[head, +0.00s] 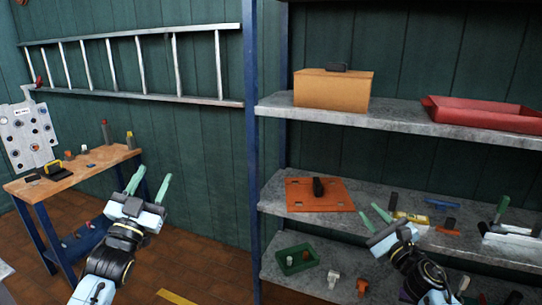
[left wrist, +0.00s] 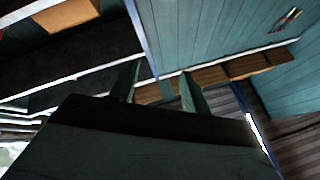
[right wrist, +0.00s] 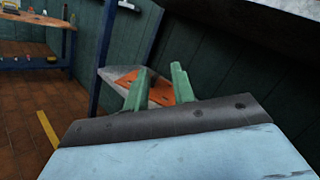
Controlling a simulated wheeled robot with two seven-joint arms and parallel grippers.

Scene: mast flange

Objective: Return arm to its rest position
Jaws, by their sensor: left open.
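My left gripper (head: 149,185) is open and empty in the head view, raised in the free space between the wooden workbench and the shelf rack. Its green fingers stand apart in the left wrist view (left wrist: 160,88). My right gripper (head: 374,218) is in front of the middle shelf, right of the orange plate (head: 335,197). Its green fingers stand apart with nothing between them in the right wrist view (right wrist: 158,88). The orange plate, with a black handle, also shows beyond those fingers in the right wrist view (right wrist: 158,92).
A blue-posted rack carries a tan box (head: 332,92) and a red tray (head: 482,113) on top, tools on the middle shelf (head: 275,196), and a green bin (head: 296,259) below. A workbench (head: 72,171) stands left. A ladder (head: 130,65) hangs on the wall.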

